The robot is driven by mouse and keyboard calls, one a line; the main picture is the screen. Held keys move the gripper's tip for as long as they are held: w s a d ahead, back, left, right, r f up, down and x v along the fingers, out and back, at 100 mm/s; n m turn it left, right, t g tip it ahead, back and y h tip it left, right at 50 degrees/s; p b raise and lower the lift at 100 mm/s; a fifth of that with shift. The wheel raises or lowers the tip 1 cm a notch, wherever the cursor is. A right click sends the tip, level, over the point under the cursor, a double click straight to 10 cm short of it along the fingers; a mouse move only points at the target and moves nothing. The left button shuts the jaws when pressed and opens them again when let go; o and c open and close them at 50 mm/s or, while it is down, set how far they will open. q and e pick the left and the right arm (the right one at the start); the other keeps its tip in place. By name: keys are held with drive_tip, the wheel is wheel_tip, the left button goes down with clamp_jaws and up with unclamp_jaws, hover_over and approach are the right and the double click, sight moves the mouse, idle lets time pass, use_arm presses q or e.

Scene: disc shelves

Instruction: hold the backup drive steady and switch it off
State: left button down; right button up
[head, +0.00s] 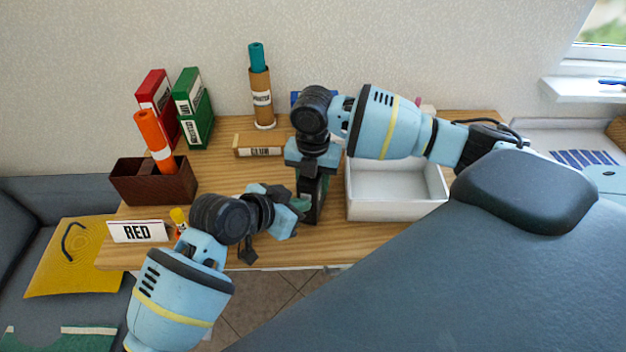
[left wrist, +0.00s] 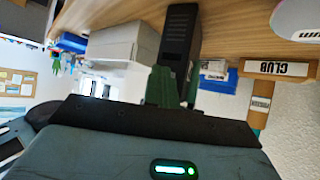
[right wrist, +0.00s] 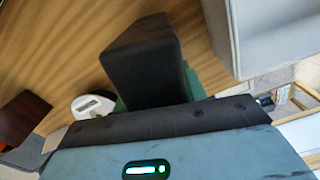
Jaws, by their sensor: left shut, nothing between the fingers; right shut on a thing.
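The backup drive (head: 312,196) is a black upright box on the wooden table. It also shows in the left wrist view (left wrist: 180,38) and in the right wrist view (right wrist: 145,58). My right gripper (head: 318,172) comes down from above and is shut on the drive; its green fingers are partly hidden behind the drive in its own wrist view. My left gripper (head: 301,203) is shut and empty, its green fingertips close to the drive's front lower part. I cannot tell whether they touch it. The switch is not clearly visible.
A white tray (head: 395,212) stands just right of the drive. A brown box (head: 125,184) holding an orange tube, a RED sign (head: 138,231) and a CLUB box (head: 262,145) lie to the left. A white round object (right wrist: 92,106) is near the drive.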

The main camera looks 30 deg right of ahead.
use_arm(q)
drive_tip(key=shift+s+a, duration=0.35)
drive_tip(key=shift+a, duration=0.1)
drive_tip(key=s+a, duration=0.4)
drive_tip(key=shift+a, duration=0.3)
idle(0.4)
use_arm(e)
drive_tip(key=o, duration=1.3)
drive_tip(key=shift+c, duration=0.2)
wheel_tip(320, 180, up, 12)
drive_tip(key=shift+r, duration=0.1)
